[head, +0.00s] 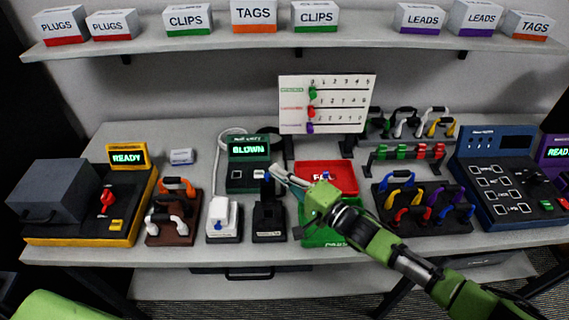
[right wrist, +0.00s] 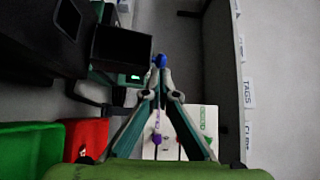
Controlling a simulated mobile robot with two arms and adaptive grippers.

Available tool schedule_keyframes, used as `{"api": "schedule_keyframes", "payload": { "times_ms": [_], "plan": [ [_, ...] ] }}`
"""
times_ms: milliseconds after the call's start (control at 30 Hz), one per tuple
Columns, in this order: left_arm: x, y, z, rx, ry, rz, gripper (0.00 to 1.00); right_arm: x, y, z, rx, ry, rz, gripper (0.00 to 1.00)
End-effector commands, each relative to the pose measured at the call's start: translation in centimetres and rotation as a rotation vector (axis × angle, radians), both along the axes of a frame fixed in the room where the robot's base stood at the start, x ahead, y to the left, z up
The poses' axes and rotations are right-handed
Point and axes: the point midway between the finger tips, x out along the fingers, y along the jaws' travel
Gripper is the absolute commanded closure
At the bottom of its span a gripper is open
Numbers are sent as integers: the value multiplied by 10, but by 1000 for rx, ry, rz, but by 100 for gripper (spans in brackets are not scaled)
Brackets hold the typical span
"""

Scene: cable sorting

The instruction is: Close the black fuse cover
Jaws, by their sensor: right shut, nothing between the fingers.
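The black fuse holder (head: 269,222) stands on the table, left of the red and green trays. Its black cover (head: 267,187) stands up from the holder, so it looks open. In the right wrist view a dark boxy part (right wrist: 122,47) left of the fingers may be this cover; I cannot be sure. My right gripper (head: 274,172) is shut and empty, its tips just right of and above the cover; I cannot tell whether they touch. Its fingers meet in the right wrist view (right wrist: 158,63), with a small blue spot at the tips. My left gripper is out of view.
A tester (head: 248,176) reading BLOWN stands behind the holder. A white fuse holder (head: 223,218) stands close on the left. The red tray (head: 345,178) and green tray (head: 312,236) lie to the right. A white slider board (head: 325,104) stands behind.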

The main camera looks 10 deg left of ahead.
Motion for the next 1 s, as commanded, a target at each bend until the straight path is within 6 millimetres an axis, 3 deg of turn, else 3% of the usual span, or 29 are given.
{"api": "schedule_keyframes", "payload": {
  "times_ms": [300,1000],
  "plan": [
    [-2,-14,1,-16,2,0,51,-3,1,0,1,0,0,100],
    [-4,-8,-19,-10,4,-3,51,-10,-1,1,28,-94,0,100]
  ]
}}
